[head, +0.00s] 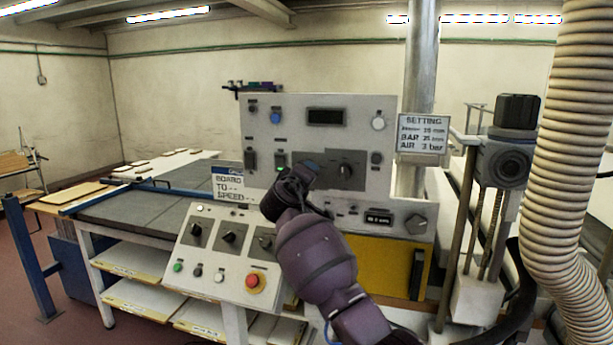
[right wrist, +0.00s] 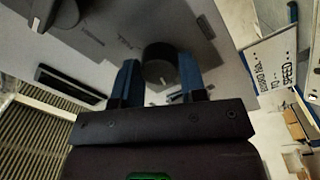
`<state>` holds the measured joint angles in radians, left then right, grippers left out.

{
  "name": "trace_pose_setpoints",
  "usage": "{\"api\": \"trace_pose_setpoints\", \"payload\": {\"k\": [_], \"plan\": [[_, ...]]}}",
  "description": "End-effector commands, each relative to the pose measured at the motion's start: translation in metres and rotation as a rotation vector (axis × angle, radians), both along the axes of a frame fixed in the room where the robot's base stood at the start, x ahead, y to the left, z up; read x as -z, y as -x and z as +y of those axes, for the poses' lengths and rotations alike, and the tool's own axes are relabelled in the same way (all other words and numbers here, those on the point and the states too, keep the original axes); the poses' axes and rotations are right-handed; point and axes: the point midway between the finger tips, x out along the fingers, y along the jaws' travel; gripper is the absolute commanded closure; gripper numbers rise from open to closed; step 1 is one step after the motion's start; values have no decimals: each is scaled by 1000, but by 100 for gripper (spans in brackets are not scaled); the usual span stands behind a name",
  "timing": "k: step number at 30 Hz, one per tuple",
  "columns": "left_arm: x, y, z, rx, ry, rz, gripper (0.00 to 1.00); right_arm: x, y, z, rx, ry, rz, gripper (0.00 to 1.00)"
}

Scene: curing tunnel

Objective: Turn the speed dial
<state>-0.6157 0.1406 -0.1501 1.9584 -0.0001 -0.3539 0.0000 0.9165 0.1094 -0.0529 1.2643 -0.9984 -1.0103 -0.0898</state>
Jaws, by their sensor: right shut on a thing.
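A round black dial knob (right wrist: 160,64) on a grey panel sits between the two blue fingers of my right gripper in the right wrist view, one finger on each side. My right gripper (head: 306,170) is shut on this knob. In the head view my gripper and arm cover the knob, at the lower middle of the upright control panel (head: 280,145). I cannot read a label for the knob. My left gripper is not in view.
A larger black rotary switch (head: 346,171) is just right of my gripper. A sloped panel (head: 200,255) with several switches and a red button (head: 254,281) lies below left. A small sign (head: 229,184) stands close on the left. A ribbed hose (head: 570,140) hangs at the right.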

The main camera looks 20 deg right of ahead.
Motion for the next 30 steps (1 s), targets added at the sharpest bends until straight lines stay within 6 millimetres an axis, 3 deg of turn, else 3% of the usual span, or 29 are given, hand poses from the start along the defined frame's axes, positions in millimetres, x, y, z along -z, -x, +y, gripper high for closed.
{"api": "trace_pose_setpoints", "payload": {"k": [3, 4, 9, 20, 30], "plan": [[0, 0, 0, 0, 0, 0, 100, 0, 0, 1, -1, 2, 1, 85], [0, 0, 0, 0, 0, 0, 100, 0, 0, 1, -1, 2, 1, 58], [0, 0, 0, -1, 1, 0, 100, 0, 0, 0, -1, 1, 0, 36], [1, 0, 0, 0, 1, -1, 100, 1, 4, 4, -1, 0, -1, 36], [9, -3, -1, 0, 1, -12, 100, 5, 47, 34, -4, -3, -2, 36]]}}
